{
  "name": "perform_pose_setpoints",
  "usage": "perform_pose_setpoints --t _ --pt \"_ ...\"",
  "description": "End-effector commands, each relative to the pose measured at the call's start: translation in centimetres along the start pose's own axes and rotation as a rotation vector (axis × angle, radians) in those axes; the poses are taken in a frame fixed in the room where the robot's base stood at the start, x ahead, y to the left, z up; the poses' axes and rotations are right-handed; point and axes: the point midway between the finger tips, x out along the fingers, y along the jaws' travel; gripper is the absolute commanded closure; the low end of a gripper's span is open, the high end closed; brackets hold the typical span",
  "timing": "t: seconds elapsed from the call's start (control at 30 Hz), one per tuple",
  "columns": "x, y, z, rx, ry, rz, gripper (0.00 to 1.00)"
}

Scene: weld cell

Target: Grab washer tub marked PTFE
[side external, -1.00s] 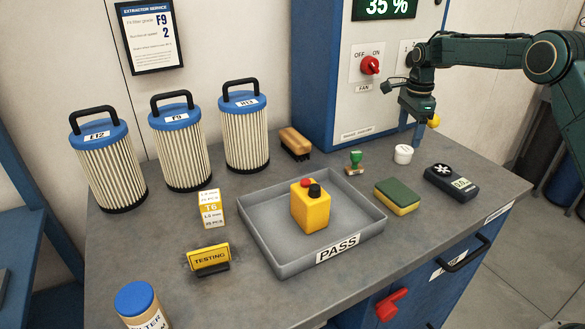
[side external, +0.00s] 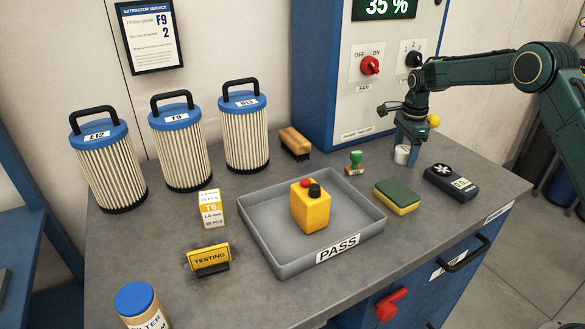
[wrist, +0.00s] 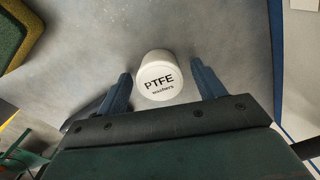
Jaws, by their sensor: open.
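The washer tub (wrist: 158,68) is small, round and white, with "PTFE washers" printed on its lid. It stands upright on the bench in the side view (side external: 401,155), partly hidden by a finger. My gripper (wrist: 163,82) is open, with one blue finger on each side of the tub in the wrist view. Gaps show between the fingers and the tub. In the side view my gripper (side external: 408,157) points down at the tub; whether the fingertips are level with its sides I cannot tell.
A green-handled stamp (side external: 355,163), a green and yellow sponge (side external: 397,196) and a dark meter (side external: 451,183) stand near the tub. The blue cabinet (side external: 322,75) rises behind. A grey PASS tray (side external: 265,235) holds a yellow button box (side external: 311,207).

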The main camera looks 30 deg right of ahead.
Motion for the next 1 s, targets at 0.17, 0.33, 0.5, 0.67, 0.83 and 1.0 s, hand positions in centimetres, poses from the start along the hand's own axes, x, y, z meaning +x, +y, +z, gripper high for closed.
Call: perform_pose_setpoints --t 0.17,0.33,0.5,0.67,0.83,1.0 --pt "0.18 -0.01 0.00 0.000 0.000 -0.001 0.32" --pt "0.17 0.00 0.00 0.000 0.000 0.000 0.32" --pt "0.16 0.00 0.00 0.000 0.000 0.000 0.32" --pt "0.15 0.00 0.00 0.000 0.000 0.000 0.61" --pt "0.14 0.00 0.01 0.000 0.000 0.000 0.78" --pt "0.12 -0.01 0.01 0.000 0.000 -0.001 0.78"
